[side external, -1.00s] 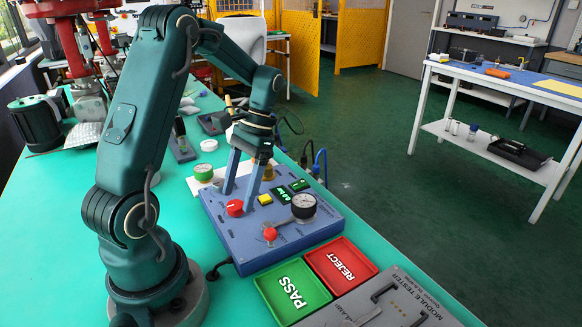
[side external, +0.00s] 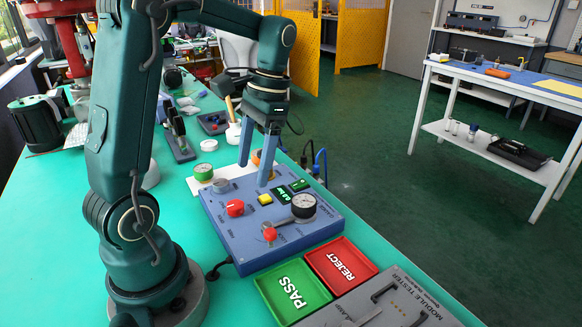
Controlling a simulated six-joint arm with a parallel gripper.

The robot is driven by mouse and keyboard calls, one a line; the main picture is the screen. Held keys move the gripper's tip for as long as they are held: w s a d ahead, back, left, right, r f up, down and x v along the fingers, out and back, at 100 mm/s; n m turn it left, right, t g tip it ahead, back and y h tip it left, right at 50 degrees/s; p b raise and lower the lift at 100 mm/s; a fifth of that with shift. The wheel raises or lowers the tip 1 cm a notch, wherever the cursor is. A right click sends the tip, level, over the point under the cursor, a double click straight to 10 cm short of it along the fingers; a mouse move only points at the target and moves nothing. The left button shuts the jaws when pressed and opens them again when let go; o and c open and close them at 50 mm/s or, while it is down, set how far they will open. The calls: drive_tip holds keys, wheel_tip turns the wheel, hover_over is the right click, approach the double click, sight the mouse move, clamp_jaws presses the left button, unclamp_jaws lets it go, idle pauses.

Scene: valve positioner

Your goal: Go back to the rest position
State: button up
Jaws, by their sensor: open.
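My gripper (side external: 254,176) hangs with its two blue fingers pointing down, open and empty, above the back part of the blue tester box (side external: 234,244). The fingertips appear apart from the box. A grey round fitting (side external: 221,185) shows at the box's back left corner.
A green PASS tray (side external: 275,289) and a red REJECT tray (side external: 326,261) sit in front of the box, beside a grey module tester (side external: 392,302). The teal bench (side external: 60,240) is clear at left.

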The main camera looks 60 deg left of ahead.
drive_tip(key=s+d+r+m+t, duration=0.1)
drive_tip(key=s+d+r+t, duration=0.1)
drive_tip(key=s+d+t, duration=0.3)
drive_tip(key=d+t, duration=0.3)
drive_tip(key=d, duration=0.4)
drive_tip(key=shift+s, duration=0.2)
